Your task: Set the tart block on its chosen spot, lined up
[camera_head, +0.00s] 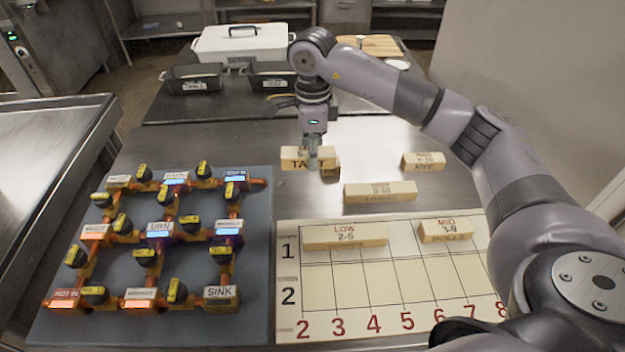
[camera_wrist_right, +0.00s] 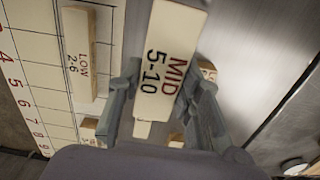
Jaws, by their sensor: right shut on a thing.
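My right gripper (camera_head: 313,160) is shut on the tart block (camera_head: 292,154), a pale wooden block whose front reads TART. It is over the steel table behind the schedule board (camera_head: 405,283); its height above the table is hard to judge. In the right wrist view, the gripper (camera_wrist_right: 162,75) has its fingers on both sides of the block (camera_wrist_right: 165,60), whose top reads MID 5-10. The block looks slightly turned against the board's grid there. The board has rows 1 and 2 and numbered columns from 2. My left gripper is out of view.
Row 1 holds a LOW 2-6 block (camera_head: 345,235) at left and a MID 3-8 block (camera_head: 446,230) at right; row 2 is bare. Loose blocks lie behind: a small one (camera_head: 329,173), a long one (camera_head: 380,193) and RYE (camera_head: 423,162). A valve panel (camera_head: 190,262) stands left.

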